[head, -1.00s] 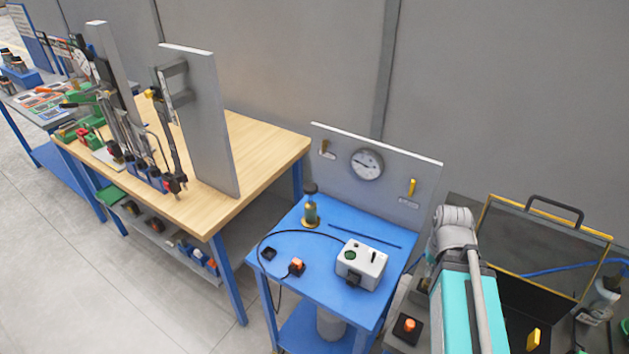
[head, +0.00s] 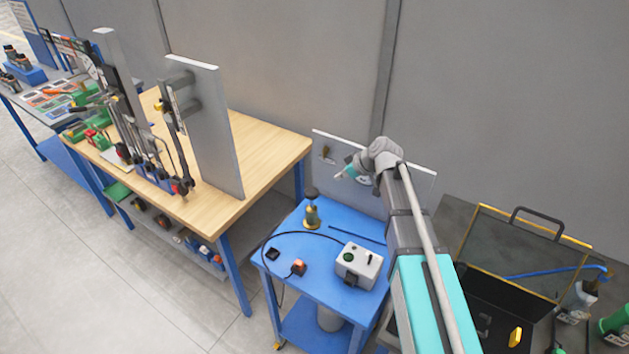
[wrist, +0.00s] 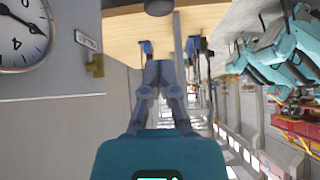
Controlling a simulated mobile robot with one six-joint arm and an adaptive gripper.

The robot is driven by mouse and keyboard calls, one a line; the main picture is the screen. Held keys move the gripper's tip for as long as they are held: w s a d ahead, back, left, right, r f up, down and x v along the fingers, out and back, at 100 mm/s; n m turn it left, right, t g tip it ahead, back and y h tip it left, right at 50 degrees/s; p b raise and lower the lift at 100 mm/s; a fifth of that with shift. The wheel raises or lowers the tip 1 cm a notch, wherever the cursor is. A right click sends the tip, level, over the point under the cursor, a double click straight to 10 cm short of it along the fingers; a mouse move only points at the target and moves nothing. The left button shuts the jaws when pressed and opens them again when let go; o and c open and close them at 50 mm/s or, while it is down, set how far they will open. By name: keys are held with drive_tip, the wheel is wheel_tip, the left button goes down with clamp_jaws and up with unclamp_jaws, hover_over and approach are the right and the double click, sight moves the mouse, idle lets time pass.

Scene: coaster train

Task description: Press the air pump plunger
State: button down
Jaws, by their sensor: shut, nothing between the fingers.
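The air pump appears to be the small brass-coloured upright body (head: 312,217) at the back left of the blue table. Its plunger has a dark round knob (head: 311,192) on top, standing raised above the body. My gripper (head: 338,178) is up and to the right of the knob, in front of the grey panel, apart from it and pointing left. The wrist view shows its fingers (wrist: 165,66) together with nothing between them. A rounded grey thing at that view's top edge (wrist: 158,7) is cut off; I cannot tell whether it is the knob.
A grey box with a green button (head: 358,264) and an orange switch (head: 298,268) are on the blue table (head: 318,290). The gauge (wrist: 22,32) is close on the left in the wrist view. A wooden bench (head: 262,150) stands left. An open black case (head: 510,255) is at right.

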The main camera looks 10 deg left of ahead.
drive_tip(key=shift+w+a+r+n+y, duration=0.2)
drive_tip(key=shift+w+a+r, duration=0.15)
drive_tip(key=shift+a, duration=0.2)
drive_tip(key=shift+w+a+r+n+y, duration=0.1)
drive_tip(key=shift+w+a+r+n, duration=0.15)
drive_tip(key=shift+a, duration=0.25)
drive_tip(key=b, duration=0.7)
hover_over(310, 189)
drive_tip(key=d, duration=0.2)
drive_tip(key=f, duration=0.7)
drive_tip(key=shift+s+a+f, duration=0.1)
drive_tip(key=shift+s+f, duration=0.15)
drive_tip(key=shift+s, duration=0.15)
drive_tip(key=shift+f+b, duration=1.75)
drive_tip(key=shift+b, duration=0.2)
drive_tip(key=shift+f, duration=0.1)
